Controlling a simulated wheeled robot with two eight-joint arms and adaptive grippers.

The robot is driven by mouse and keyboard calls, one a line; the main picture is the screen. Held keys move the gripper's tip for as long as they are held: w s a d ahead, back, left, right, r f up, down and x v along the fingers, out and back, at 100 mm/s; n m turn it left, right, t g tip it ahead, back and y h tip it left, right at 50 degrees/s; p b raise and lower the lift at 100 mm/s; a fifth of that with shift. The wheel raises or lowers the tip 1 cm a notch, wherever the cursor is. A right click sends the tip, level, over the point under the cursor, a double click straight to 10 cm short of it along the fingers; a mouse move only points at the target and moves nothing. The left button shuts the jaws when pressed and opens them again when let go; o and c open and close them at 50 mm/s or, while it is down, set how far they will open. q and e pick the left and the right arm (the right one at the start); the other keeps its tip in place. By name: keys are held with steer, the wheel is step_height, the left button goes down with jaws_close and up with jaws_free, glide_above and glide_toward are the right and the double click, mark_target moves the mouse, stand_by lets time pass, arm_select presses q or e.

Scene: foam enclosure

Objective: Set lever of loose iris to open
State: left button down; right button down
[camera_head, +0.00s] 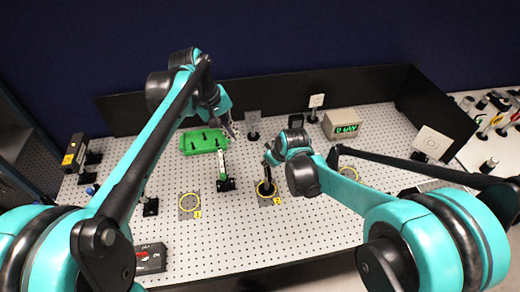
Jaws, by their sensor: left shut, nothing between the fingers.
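My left gripper (232,129) is shut and empty, above the back middle of the perforated board, between a green tray and a grey square plate on a post. My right gripper (269,158) is small and partly hidden by its wrist; it is close to the top of a dark post (266,185) standing at the yellow ring marked A. I cannot tell whether it grips that post or its top. No iris opening or lever can be made out clearly. A dark mount (296,121) stands near the back, but I cannot tell whether it is an iris.
The grey plate (253,117) and a white card (317,100) stand at the back. A meter (341,123) reads 0 uW. Ring B (189,204) is empty. The front middle is clear.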

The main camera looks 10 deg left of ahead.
arm_select(q)
steer(key=w+f+n+g+h, duration=0.2)
steer(key=w+f+n+g, duration=0.1)
steer(key=w, duration=0.6)
steer(key=s+d+r+x, duration=0.1)
steer(key=d+x, duration=0.1)
steer(key=x, duration=1)
steer(key=shift+s+f, duration=0.25)
steer(key=shift+s, duration=0.15)
steer(key=shift+d, duration=0.1)
